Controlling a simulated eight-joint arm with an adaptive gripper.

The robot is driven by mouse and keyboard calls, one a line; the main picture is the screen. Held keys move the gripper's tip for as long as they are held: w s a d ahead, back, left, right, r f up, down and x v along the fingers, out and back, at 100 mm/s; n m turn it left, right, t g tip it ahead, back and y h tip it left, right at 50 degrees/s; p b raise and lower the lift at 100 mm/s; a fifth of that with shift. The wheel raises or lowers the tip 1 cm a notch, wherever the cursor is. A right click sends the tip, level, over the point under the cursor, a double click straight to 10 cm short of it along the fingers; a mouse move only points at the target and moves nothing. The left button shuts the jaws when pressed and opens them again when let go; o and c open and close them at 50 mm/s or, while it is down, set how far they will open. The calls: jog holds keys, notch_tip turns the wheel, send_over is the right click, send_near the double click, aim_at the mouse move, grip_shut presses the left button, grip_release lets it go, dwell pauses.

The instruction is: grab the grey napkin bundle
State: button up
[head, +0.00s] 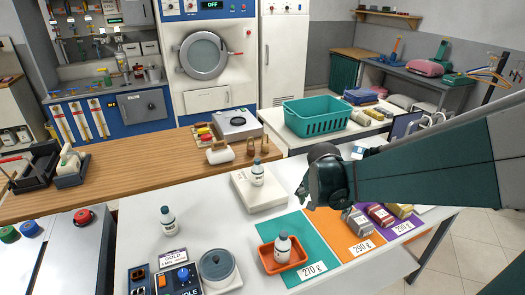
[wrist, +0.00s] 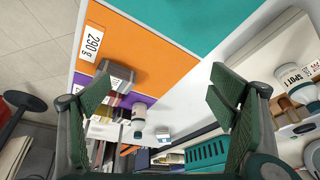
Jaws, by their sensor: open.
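The grey napkin bundle (head: 356,221) lies on the orange mat (head: 336,239) labelled 290 g, near its far right edge. In the wrist view the bundle (wrist: 119,72) shows on the orange mat, left of centre, beside the tip of the left finger. My gripper (head: 304,194) is above the white table, left of and above the bundle in the head view. In the wrist view its green fingers (wrist: 160,88) are wide apart with nothing held between them.
Dark red (head: 380,214) and yellowish (head: 401,210) bundles lie by the grey one, on the purple mat. A white bottle stands in an orange tray (head: 298,262) on the teal mat. Another bottle (head: 257,174) stands on a white scale-like block. A teal basket (head: 317,116) is behind.

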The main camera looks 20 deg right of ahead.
aim_at(360, 220)
jog(key=d+f+m+g+p, duration=0.1)
jog(key=d+f+m, duration=0.1)
jog(key=d, duration=0.3)
jog(key=s+d+f+m+g+p, duration=0.1)
jog(key=d+f+m+p, duration=0.1)
jog(key=d, duration=0.3)
jog(key=s+d+f+m+g+p, duration=0.1)
jog(key=d+f+m, duration=0.1)
jog(key=d, duration=0.3)
jog(key=shift+s+d+f+m+h, duration=0.2)
jog(key=shift+d+f+m+h, duration=0.15)
jog(key=shift+f, duration=0.2)
jog(key=shift+f, duration=0.1)
jog(key=shift+x, duration=1.25)
jog(key=shift+d+f, duration=0.1)
jog(key=shift+b+x, duration=0.6)
jog(key=shift+x, duration=1.9)
jog(key=shift+s, duration=0.1)
